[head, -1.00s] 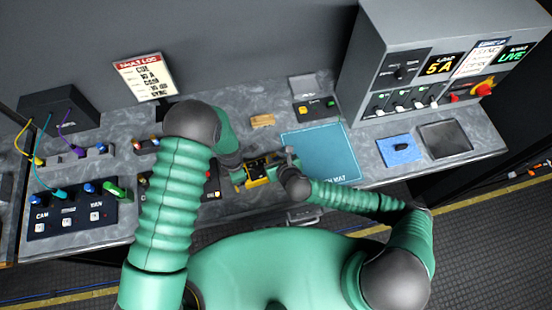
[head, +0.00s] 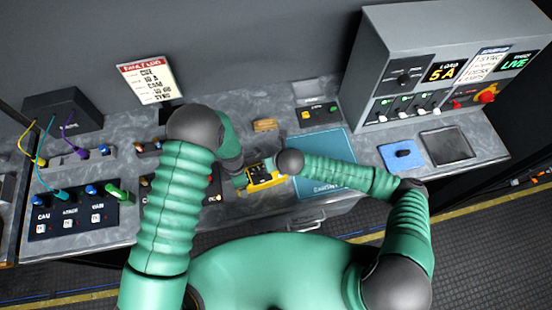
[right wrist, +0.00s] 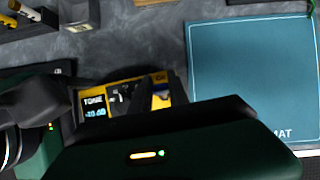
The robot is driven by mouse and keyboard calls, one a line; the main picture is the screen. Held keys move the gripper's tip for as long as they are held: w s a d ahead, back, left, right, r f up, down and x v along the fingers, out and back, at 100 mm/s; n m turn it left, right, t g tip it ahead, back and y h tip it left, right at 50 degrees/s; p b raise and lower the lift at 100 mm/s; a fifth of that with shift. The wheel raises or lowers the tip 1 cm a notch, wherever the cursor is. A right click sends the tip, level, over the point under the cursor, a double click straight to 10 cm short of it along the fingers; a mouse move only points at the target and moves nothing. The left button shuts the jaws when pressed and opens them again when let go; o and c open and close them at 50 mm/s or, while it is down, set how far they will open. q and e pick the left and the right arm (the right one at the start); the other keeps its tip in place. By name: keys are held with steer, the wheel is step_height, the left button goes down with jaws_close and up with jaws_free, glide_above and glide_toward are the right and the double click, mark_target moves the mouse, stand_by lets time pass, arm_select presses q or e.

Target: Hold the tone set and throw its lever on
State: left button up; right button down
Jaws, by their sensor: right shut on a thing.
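The tone set (head: 266,177) is a small yellow box with a dark top, on the counter between my two hands.
A blue mat (head: 325,165) lies just right of the tone set. A tan block (head: 265,125) and a small button box (head: 319,114) are behind it. A switch cabinet (head: 420,75) stands at the back right. A patch panel (head: 70,211) is at the left.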

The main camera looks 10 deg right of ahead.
arm_select(q)
steer(key=shift+s+a+f, duration=0.15)
steer(key=shift+s+a, duration=0.1)
steer(key=shift+a, duration=0.1)
arm_select(e)
steer(key=c, duration=1.2)
jaws_free()
steer(key=shift+w+d, duration=0.15)
steer(key=shift+d, duration=0.2)
steer(key=shift+c, duration=0.2)
arm_select(q)
steer(key=shift+d, duration=0.1)
arm_select(e)
steer(key=shift+a, duration=0.1)
arm_select(q)
steer(key=shift+w+d, duration=0.1)
arm_select(e)
steer(key=shift+a, duration=0.1)
arm_select(q)
steer(key=shift+w+d, duration=0.15)
arm_select(e)
steer(key=v, duration=1.2)
arm_select(q)
steer(key=o, duration=1.7)
steer(key=shift+r, duration=0.2)
